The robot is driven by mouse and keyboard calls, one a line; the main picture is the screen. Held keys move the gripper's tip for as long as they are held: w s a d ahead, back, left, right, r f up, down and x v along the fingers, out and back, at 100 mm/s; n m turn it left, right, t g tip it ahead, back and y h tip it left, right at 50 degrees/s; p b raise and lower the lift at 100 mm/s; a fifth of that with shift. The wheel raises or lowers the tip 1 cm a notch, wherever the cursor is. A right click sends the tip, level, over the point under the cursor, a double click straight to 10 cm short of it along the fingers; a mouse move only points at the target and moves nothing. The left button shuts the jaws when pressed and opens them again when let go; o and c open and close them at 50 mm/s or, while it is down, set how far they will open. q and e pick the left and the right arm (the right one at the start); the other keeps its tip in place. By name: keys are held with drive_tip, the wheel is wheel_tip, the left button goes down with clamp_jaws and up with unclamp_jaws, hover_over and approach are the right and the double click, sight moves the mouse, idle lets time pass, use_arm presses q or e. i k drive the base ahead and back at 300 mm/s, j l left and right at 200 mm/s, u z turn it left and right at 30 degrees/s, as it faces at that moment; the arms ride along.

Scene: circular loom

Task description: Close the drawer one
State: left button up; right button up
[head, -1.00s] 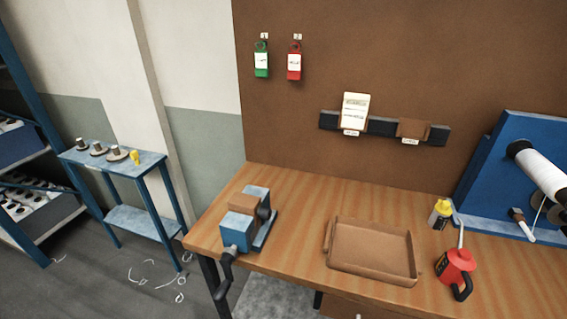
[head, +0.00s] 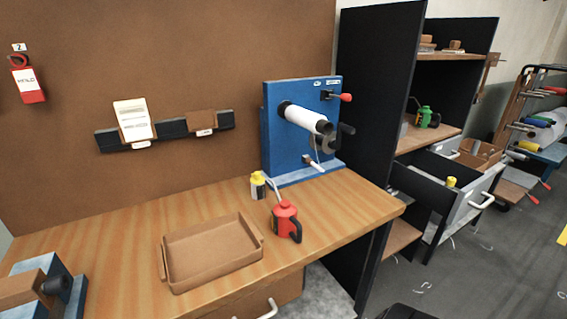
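A grey drawer (head: 466,208) with a white handle stands pulled out of the black cabinet (head: 380,120) at the right of the head view. A small yellow-topped item shows at its rim. Behind it, brown box-like parts and another pale handle show; I cannot tell whether they belong to a second open drawer. A brown drawer (head: 285,291) with a pale handle sits under the workbench and is partly cut off by the lower edge. No label shows which one is drawer one. Neither of my grippers is in view.
The workbench (head: 110,245) holds a brown tray (head: 212,252), a red oil can (head: 286,221), a yellow-capped bottle (head: 258,186), a blue winding machine (head: 285,135) and a vise (head: 40,290). A rack (head: 530,120) stands far right. Floor before the cabinet looks clear.

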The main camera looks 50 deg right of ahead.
sight(439, 179)
drive_tip(key=z, duration=2.95)
